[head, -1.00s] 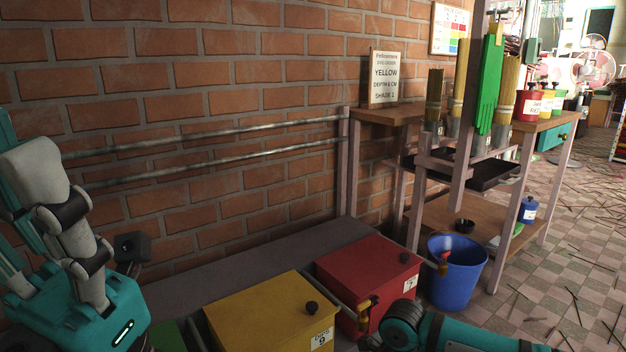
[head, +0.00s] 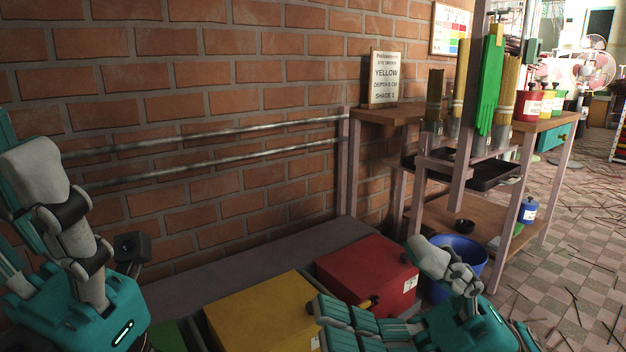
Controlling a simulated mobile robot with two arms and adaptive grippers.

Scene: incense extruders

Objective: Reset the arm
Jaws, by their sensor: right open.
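My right gripper (head: 369,276) is at the bottom right of the head view, with its teal palm low in the frame. Its grey finger points up and left, and its teal fingers reach left. The fingers are spread wide with nothing between them. They show in front of the red box (head: 362,262) and the yellow box (head: 255,308); I cannot tell whether they touch either one. My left gripper (head: 18,150) is at the left edge, pointing up, partly cut off by the frame. Nothing shows in it, but its opening is unclear.
A blue bucket (head: 470,254) stands behind my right gripper. Metal rails (head: 230,131) run along the brick wall. Checkered floor with scattered sticks lies right.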

